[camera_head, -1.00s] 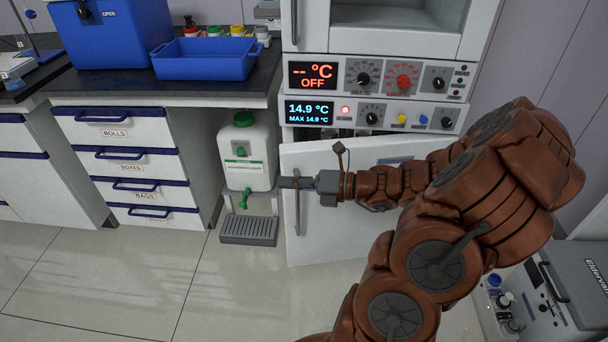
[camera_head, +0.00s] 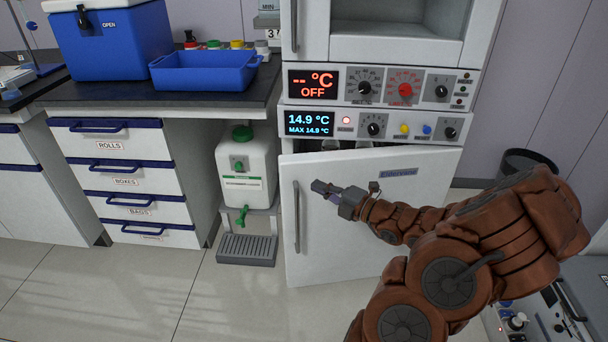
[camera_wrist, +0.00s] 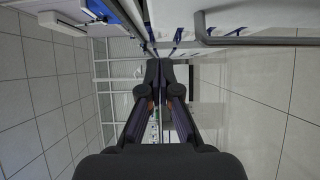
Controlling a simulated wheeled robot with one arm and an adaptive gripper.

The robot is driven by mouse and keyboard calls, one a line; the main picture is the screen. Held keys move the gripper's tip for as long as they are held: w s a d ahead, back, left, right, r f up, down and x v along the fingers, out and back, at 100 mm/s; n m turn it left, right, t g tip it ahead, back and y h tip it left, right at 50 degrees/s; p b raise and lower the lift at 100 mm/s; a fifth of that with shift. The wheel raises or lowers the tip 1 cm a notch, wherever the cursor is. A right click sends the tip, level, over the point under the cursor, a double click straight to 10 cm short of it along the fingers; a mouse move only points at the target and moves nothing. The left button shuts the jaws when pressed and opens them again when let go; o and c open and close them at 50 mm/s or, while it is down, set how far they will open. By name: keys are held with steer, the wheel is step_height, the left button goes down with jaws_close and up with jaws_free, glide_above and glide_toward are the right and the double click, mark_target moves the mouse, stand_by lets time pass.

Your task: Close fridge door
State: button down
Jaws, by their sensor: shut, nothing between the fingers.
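The fridge door (camera_head: 350,245) is the white lower door under the control panels. It stands slightly ajar, with a dark gap along its top edge where some contents show. Its vertical grey handle (camera_head: 297,217) is near the left edge. My gripper (camera_head: 318,187) is shut and empty, in front of the door and just right of the handle in the picture; the exact distance to the door surface cannot be told. In the wrist view the shut fingers (camera_wrist: 160,68) point away, and the grey handle bar (camera_wrist: 255,42) runs across the upper right, apart from them.
A white canister with a green cap (camera_head: 245,165) stands left of the door, above a grey drip tray (camera_head: 247,249). Drawers (camera_head: 130,180) are further left. A grey device (camera_head: 545,310) sits at the lower right. The floor before the drawers is clear.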

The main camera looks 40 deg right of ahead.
mark_target(293, 167)
steer(key=w, duration=0.2)
steer(key=w+b, duration=0.1)
steer(key=w, duration=0.2)
steer(key=w+b, duration=0.1)
steer(key=w, duration=0.2)
steer(key=shift+d, duration=0.25)
